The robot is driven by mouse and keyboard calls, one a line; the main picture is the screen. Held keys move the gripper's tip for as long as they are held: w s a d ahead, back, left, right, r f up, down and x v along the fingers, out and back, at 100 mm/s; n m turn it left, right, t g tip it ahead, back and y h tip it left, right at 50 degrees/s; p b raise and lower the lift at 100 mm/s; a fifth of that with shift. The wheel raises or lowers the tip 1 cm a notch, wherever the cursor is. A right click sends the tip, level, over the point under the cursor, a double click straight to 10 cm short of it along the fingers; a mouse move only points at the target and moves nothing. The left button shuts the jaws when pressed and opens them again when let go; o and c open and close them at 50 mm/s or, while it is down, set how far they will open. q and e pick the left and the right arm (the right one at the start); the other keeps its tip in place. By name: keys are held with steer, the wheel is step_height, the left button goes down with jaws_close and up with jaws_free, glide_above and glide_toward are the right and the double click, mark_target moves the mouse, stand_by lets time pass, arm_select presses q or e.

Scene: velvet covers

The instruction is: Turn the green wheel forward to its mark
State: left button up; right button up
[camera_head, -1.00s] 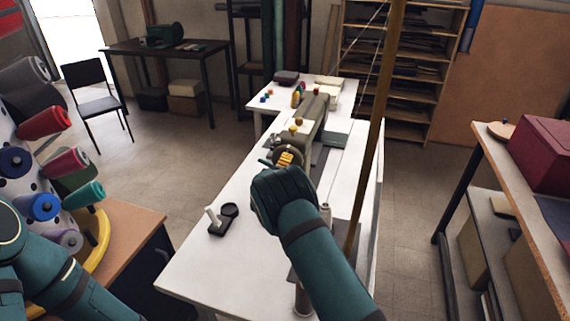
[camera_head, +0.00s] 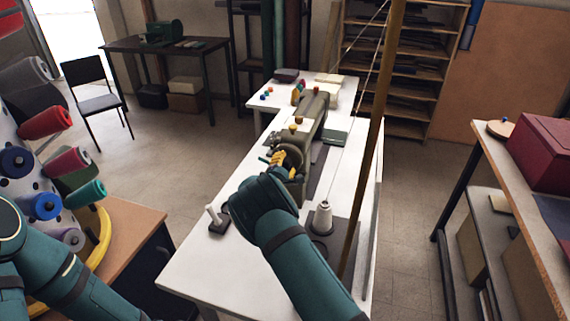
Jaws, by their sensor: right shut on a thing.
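The olive-green sewing machine (camera_head: 312,115) stands on the white table. The green wheel (camera_head: 297,160) is at its near end, a dark olive disc seen partly behind my right gripper. My right gripper (camera_head: 283,163), with yellow fingers, is at the wheel's left side and shut on it. The exact grip and the wheel's mark are hidden or too small to tell. My right wrist and forearm come up from the lower right. My left arm shows at the lower left, but its gripper is not in view.
A small black stand with a white peg (camera_head: 216,219) is left of my wrist. A tall brown pole (camera_head: 380,120) rises on the right. A rack of coloured spools (camera_head: 47,123) is at the left.

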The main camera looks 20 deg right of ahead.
steer(key=shift+f, duration=0.1)
stand_by(0.4)
steer(key=o, duration=1.2)
steer(key=shift+s, duration=0.1)
steer(key=v, duration=1.2)
